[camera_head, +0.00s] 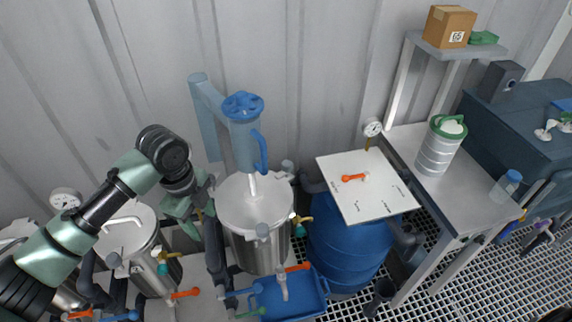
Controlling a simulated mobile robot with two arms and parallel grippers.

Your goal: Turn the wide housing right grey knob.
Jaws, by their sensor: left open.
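The wide steel housing (258,252) stands upright in the middle, with a blue filter body and cap on its lid. A grey knob (288,166) sits at the right back edge of the lid. Another grey knob (262,231) sits at its front. My left gripper (197,219) is open, to the left of the housing and apart from both grey knobs. It points down beside a dark upright pipe, and nothing shows between its fingers. My right gripper is out of view.
A narrower steel vessel (128,232) stands at left. A blue barrel (345,250) under a white board (384,202) with an orange handle stands at right. A blue tray (309,298) lies in front. A grey table (463,188) holds a steel canister (437,152). Pipes crowd the housing.

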